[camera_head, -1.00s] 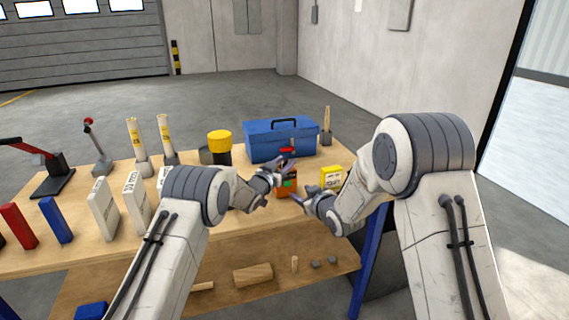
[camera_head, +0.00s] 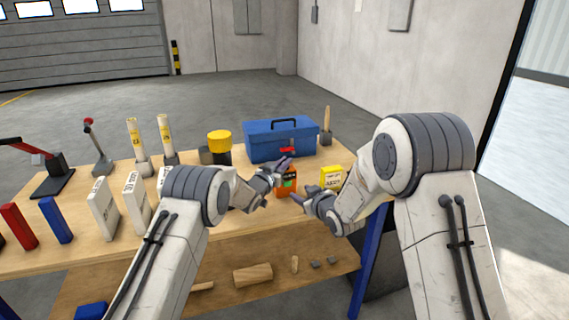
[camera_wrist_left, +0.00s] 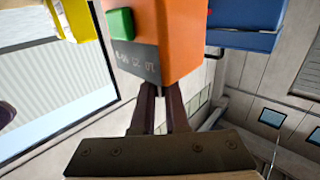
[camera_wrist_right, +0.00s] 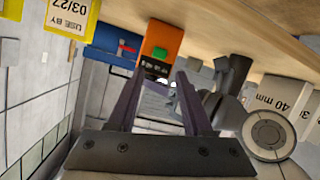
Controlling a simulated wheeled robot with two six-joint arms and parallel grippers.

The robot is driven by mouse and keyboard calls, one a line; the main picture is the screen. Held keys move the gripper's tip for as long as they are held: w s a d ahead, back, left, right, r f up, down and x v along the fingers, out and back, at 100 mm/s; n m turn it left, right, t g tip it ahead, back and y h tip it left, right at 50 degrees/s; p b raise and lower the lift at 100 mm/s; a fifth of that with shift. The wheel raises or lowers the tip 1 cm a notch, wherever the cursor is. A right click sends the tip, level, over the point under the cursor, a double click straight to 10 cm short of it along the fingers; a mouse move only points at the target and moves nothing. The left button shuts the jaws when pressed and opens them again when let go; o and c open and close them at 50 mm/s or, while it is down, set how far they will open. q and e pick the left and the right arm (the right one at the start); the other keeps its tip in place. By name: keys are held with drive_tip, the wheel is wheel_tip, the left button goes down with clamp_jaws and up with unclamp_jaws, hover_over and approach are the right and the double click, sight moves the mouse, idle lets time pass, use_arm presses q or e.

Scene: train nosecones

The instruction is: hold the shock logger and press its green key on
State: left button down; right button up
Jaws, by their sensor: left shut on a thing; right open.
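The shock logger (camera_head: 292,174) is an orange box with a dark panel and a raised green key (camera_wrist_left: 121,24). My left gripper (camera_head: 286,164) is shut on the logger; in the left wrist view its dark fingers (camera_wrist_left: 160,92) meet the box at the panel end. My right gripper (camera_head: 299,194) is open and empty, just in front of and below the logger. In the right wrist view the logger (camera_wrist_right: 160,38) lies beyond the open fingertips, apart from them, with the green key (camera_wrist_right: 159,53) facing me. Whether the key is pressed cannot be told.
A yellow box (camera_head: 331,176) stands just right of the logger. A blue toolbox (camera_head: 281,142) with a red part in front is behind it. A yellow-capped container (camera_head: 219,145) and white boxes (camera_head: 103,209) stand to the left on the wooden table (camera_head: 85,247).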

sight(287, 184)
idle(0.8)
clamp_jaws()
idle(1.2)
idle(0.4)
drive_tip(key=shift+w+a+f+m+t+h, duration=0.25)
drive_tip(key=shift+w+a+f+m+h, duration=0.35)
drive_tip(key=shift+w+m+h, duration=0.7)
drive_tip(key=shift+w+a+f+m+t+h, duration=0.3)
drive_tip(key=shift+w+a+f+m+h, duration=0.4)
drive_tip(key=shift+h, duration=1.15)
drive_tip(key=shift+w+a+f+m+t+h, duration=0.25)
drive_tip(key=shift+w+a+f+m+h, duration=0.35)
drive_tip(key=shift+w+h, duration=0.8)
drive_tip(key=shift+s+d+r, duration=0.15)
drive_tip(key=shift+s+d, duration=0.05)
